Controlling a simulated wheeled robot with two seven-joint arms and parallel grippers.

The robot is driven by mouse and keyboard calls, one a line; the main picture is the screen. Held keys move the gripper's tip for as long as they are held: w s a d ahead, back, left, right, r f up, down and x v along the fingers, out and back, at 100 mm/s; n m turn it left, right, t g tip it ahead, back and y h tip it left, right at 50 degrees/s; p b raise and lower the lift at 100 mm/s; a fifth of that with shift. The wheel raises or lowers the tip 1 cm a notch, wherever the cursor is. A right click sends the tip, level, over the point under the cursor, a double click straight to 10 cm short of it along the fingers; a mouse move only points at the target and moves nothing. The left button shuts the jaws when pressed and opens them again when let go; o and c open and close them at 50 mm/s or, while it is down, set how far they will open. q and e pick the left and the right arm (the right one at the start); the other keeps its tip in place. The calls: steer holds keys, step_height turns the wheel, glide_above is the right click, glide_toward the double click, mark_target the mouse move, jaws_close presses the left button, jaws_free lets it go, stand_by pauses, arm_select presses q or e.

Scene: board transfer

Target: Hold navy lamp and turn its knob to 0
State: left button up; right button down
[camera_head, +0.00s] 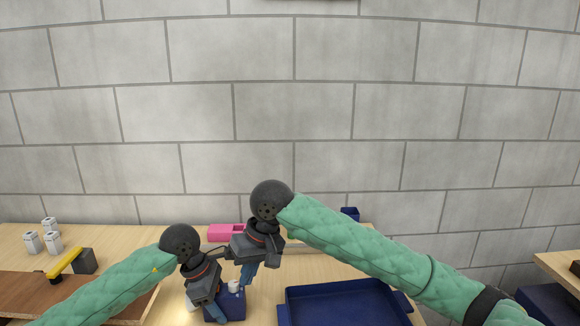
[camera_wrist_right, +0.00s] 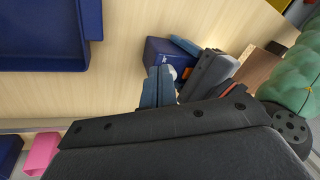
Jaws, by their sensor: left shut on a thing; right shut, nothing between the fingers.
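The navy lamp (camera_head: 238,304) is a small dark blue box on the table at the lower middle of the head view, with a pale knob (camera_head: 234,286) on it. It also shows in the right wrist view (camera_wrist_right: 163,54), partly hidden by the grippers. My left gripper (camera_head: 217,311) is shut on the lamp from its left side. My right gripper (camera_head: 247,279) is shut and empty, fingers pointing down just right of and above the knob. In the right wrist view its fingertips (camera_wrist_right: 160,72) are beside the knob; contact cannot be told. The knob's setting is not readable.
A navy tray (camera_head: 345,291) lies to the right of the lamp. Several white containers (camera_head: 32,243), a yellow-handled item (camera_head: 66,261) and a brown board (camera_head: 30,290) are at left.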

mark_target(238, 290)
steer(key=r+n, duration=0.1)
steer(key=n, duration=0.3)
steer(key=w+r+n+y, duration=0.1)
steer(key=n, duration=0.2)
steer(key=r+n+y, duration=0.1)
steer(key=r+n, duration=0.1)
steer(key=n, duration=0.2)
steer(key=shift+w+n, duration=0.15)
steer(key=shift+n, duration=0.15)
steer(key=shift+a+f, duration=0.1)
steer(key=shift+f, duration=3.4)
steer(key=shift+a, duration=0.55)
steer(key=shift+w, duration=0.75)
